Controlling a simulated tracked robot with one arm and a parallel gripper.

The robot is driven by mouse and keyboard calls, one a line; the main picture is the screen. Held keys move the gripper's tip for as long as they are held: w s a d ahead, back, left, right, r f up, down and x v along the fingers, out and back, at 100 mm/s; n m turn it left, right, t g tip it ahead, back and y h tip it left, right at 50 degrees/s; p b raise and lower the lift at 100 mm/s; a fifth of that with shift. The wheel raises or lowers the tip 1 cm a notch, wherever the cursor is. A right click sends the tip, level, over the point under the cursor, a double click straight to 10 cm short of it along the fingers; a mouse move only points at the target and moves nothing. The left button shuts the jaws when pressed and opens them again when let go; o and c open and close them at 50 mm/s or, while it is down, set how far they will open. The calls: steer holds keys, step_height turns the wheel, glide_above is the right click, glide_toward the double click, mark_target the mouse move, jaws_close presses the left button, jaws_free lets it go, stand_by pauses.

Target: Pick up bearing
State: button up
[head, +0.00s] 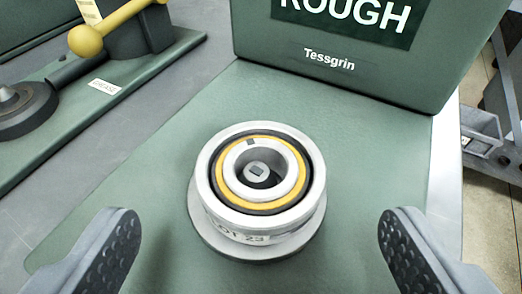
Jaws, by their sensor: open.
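The bearing (228,200) is a silver ring with a black and yellow inner band. It sits on a round grey base plate (262,249) on the green surface, at the middle of the head view. A small square-topped post shows inside its bore. A label on its front side is partly readable, ending in "23". My gripper (258,248) is open, with one dark ridged finger at the lower left and one at the lower right. The fingers are wide apart, on either side of the bearing, nearer to the camera and not touching it.
A green machine housing (345,65) marked "ROUGH" and "Tessgrin" stands behind the bearing. At left is another green base (135,75) with a yellow ball-ended lever (105,28) and a dark round fixture (22,108). The green surface (375,150) around the bearing is clear.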

mark_target(260, 198)
steer(key=b+x, duration=0.1)
steer(key=x, duration=0.3)
steer(key=shift+f, duration=0.15)
steer(key=c, duration=1.3)
